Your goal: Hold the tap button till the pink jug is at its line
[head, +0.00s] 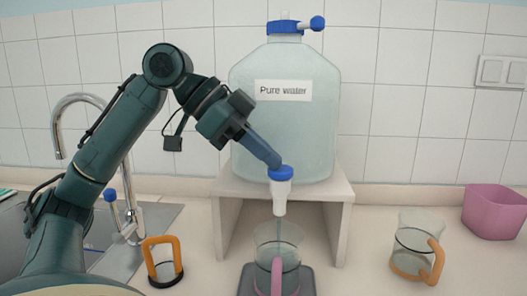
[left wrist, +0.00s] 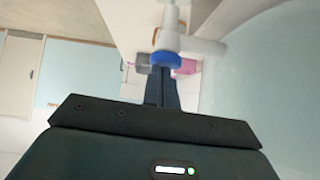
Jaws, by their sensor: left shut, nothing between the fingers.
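The pink jug (head: 290,238), clear with a pink handle, stands on a dark grey pad under the white tap (head: 280,195). A thin stream runs from the tap down towards the jug. The jug's line and water level are too faint to tell apart. My left gripper (head: 275,163) is shut and empty, its fingertips at the blue tap button (head: 281,173) and seemingly touching it. The left wrist view shows the shut fingers (left wrist: 163,85) at the blue button (left wrist: 163,60), with some pink beyond. My right gripper is out of view.
The "Pure water" tank (head: 285,130) stands on a pale stand (head: 343,215) behind the jug. An orange-handled jug (head: 412,240) and a pink tub (head: 495,210) are at right. An orange-and-black holder (head: 150,262) and the sink tap (head: 75,98) are at left.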

